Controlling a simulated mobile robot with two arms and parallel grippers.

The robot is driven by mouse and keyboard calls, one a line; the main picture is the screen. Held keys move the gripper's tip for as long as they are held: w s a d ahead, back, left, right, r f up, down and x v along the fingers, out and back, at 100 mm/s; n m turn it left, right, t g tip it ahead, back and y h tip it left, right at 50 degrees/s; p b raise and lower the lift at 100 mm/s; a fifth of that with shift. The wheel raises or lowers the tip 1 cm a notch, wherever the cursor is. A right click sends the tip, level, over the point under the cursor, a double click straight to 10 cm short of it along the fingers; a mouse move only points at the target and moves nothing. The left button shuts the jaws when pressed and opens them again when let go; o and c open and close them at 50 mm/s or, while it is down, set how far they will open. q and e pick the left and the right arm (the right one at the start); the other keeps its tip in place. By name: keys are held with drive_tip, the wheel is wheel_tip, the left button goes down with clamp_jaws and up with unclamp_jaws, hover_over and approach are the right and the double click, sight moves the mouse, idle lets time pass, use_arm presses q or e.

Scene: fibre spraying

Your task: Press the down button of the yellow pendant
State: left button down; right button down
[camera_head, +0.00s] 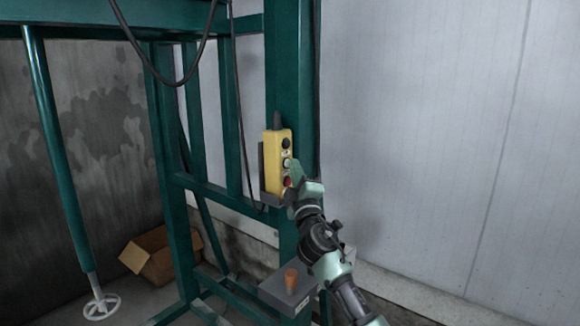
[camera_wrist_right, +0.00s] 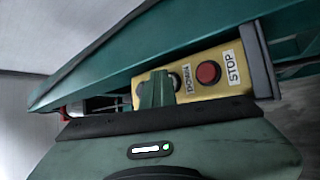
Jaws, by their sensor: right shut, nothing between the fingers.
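The yellow pendant (camera_head: 272,160) hangs upright in a holder on a green post in the head view, its buttons in a column with a red one at the bottom. My right gripper (camera_head: 296,172) is shut and empty, its tip at the pendant's button face, at the lower buttons. In the right wrist view, the shut fingers (camera_wrist_right: 157,90) lie over the pendant (camera_wrist_right: 205,90) beside the DOWN label (camera_wrist_right: 187,78) and partly hide the button there. The red STOP button (camera_wrist_right: 208,73) is uncovered. I cannot tell whether the fingertips touch a button. My left gripper is not in view.
The green steel frame (camera_head: 292,70) surrounds the pendant. A cardboard box (camera_head: 160,262) lies on the floor at the left. A white wall (camera_head: 420,130) is behind.

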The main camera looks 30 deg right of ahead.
idle(0.8)
drive_tip(key=shift+s+d+p, duration=0.35)
drive_tip(key=shift+s+p, duration=0.05)
drive_tip(key=shift+s, duration=0.5)
drive_tip(key=s, duration=0.1)
drive_tip(key=s+d+p, duration=0.1)
drive_tip(key=s, duration=0.1)
drive_tip(key=s+d, duration=0.1)
drive_tip(key=shift+s+p, duration=0.3)
drive_tip(key=shift+p, duration=0.05)
drive_tip(key=shift+f, duration=0.1)
